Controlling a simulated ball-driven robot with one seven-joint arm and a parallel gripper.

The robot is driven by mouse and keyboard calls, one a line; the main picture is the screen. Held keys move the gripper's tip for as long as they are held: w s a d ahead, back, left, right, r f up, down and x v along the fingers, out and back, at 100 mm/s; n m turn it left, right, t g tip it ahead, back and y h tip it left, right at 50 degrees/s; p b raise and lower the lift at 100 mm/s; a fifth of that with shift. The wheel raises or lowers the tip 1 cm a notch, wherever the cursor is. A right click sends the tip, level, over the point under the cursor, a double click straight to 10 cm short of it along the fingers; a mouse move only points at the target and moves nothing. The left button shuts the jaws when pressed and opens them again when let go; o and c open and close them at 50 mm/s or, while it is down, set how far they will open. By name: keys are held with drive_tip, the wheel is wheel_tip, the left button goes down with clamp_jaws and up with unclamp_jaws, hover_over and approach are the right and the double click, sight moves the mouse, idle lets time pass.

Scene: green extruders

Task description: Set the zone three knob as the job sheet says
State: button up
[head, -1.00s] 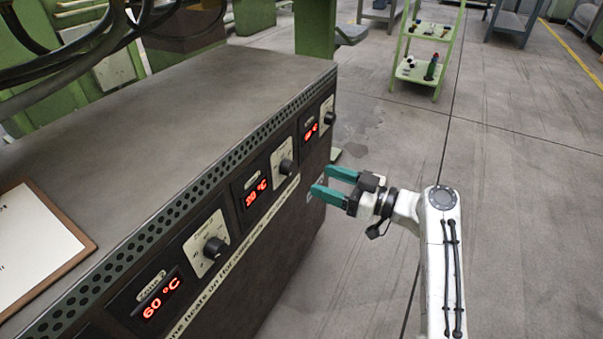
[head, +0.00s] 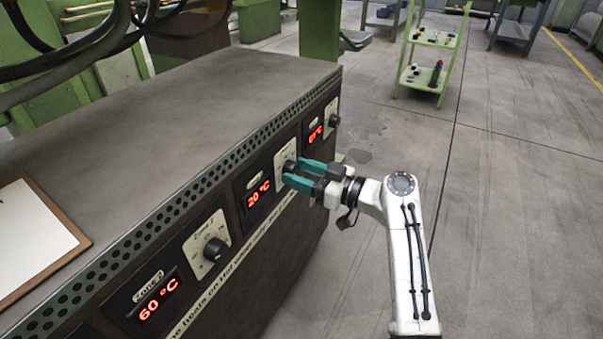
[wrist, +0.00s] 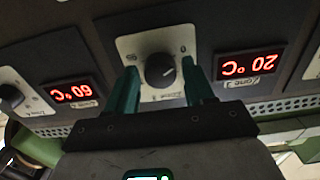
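The black knob (head: 287,165) on its pale dial plate sits on the cabinet front, beside the middle display (head: 258,193), which reads 20 °C. In the wrist view, the same knob (wrist: 160,70) lies between the two open fingers (wrist: 160,85), with a gap on each side. Its display (wrist: 250,65) appears upside down there, reading 20 °C. The job sheet (head: 28,240) lies on the cabinet top at the left, cut off by the frame; no writing is legible.
A nearer knob (head: 214,250) stands by a display (head: 155,300) reading 60 °C. A farther knob (head: 334,121) has its own display (head: 315,135), reading 60 °C in the wrist view. A green shelf cart (head: 430,60) stands behind. The floor right of the cabinet is clear.

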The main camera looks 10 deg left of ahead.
drive_tip(key=c, duration=0.8)
